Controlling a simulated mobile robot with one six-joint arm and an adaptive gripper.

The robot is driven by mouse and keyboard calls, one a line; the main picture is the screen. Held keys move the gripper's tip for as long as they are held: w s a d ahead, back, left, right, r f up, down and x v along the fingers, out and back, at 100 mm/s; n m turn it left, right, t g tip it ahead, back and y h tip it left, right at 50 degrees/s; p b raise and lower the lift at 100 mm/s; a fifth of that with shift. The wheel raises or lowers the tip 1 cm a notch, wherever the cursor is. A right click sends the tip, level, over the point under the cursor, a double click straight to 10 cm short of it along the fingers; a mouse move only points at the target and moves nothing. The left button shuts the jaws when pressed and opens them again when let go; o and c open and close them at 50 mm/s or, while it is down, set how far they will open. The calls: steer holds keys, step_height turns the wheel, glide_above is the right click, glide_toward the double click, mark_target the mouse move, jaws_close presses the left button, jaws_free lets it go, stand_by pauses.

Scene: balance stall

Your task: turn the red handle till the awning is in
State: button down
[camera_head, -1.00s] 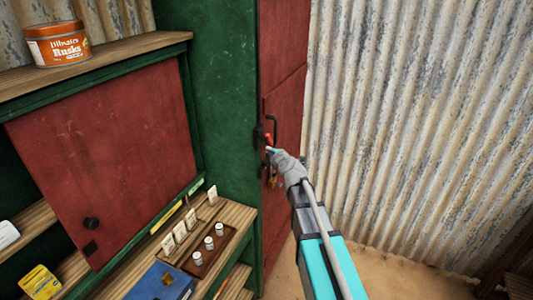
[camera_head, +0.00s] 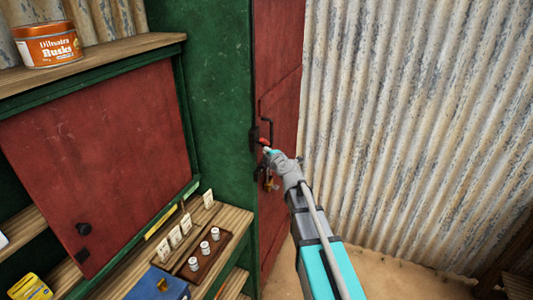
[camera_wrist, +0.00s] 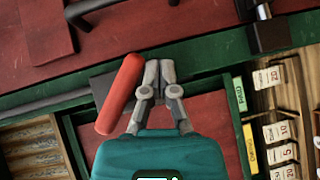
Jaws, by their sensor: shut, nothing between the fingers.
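The red handle (camera_wrist: 121,92) is a rounded red grip, slanted in the wrist view, with a dark bracket behind it. In the head view the red handle (camera_head: 265,141) is a small red spot by the edge of the green cabinet. My gripper (camera_wrist: 158,66) is shut and empty. Its fingers lie right beside the handle, not around it; whether they touch it I cannot tell. In the head view my gripper (camera_head: 268,151) reaches the handle from below right and partly hides it. No awning shows in either view.
A red door (camera_head: 281,80) with black fittings stands beside the green cabinet (camera_head: 217,90). A shelf at the lower left holds a brown tray (camera_head: 182,267) with small white pots, price cards and a blue box (camera_head: 160,284). A corrugated wall (camera_head: 410,120) rises at right above bare floor.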

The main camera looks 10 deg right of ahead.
steer(key=shift+w+f+t+b, duration=0.1)
steer(key=shift+w+t+b, duration=0.05)
steer(key=shift+t+b, duration=0.15)
steer(key=shift+d+n, duration=0.2)
steer(key=shift+n, duration=0.1)
